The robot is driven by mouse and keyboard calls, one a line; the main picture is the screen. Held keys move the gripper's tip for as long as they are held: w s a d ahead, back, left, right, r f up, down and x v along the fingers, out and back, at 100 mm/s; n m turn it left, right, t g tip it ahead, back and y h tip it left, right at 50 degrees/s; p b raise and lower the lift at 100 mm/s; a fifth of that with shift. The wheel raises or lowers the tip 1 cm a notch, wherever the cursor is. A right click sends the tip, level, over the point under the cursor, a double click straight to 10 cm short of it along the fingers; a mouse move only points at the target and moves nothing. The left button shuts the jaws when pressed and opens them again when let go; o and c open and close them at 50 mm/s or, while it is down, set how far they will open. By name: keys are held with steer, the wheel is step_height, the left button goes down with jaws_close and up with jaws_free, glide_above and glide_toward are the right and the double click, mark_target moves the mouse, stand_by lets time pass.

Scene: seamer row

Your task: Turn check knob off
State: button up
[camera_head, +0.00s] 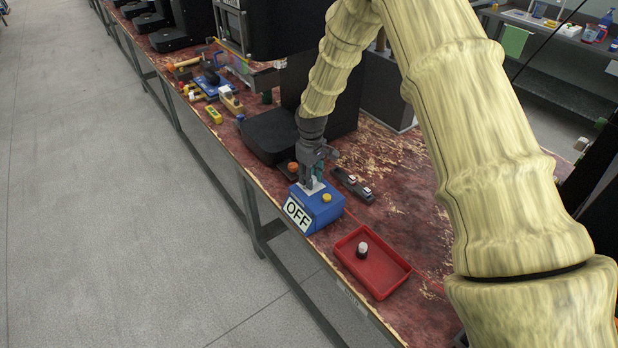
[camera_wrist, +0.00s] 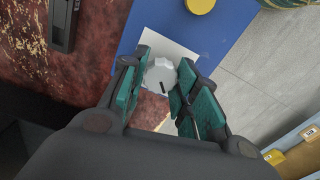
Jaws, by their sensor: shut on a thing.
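A blue control box (camera_head: 325,212) stands near the front edge of the red worn bench. In the head view my gripper (camera_head: 313,180) covers the knob.
A red tray (camera_head: 388,290) holding a small black-and-white cylinder (camera_head: 362,251) lies right of the box. A dark strip with white buttons (camera_head: 352,186) lies behind it. A black machine base (camera_head: 270,135) stands close on the left. The floor aisle is clear.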

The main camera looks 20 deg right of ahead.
steer(key=n, duration=0.4)
steer(key=shift+w+d+r+n, duration=0.1)
steer(key=shift+w+r+n, duration=0.1)
steer(key=shift+r+n, duration=0.15)
steer(key=shift+n+p, duration=0.3)
steer(key=shift+n, duration=1.85)
steer(key=o, duration=0.9)
steer(key=shift+r, duration=0.1)
steer(key=shift+o, duration=0.6)
steer(key=shift+s, duration=0.3)
steer(key=shift+w, duration=0.1)
step_height(320, 180, up, 12)
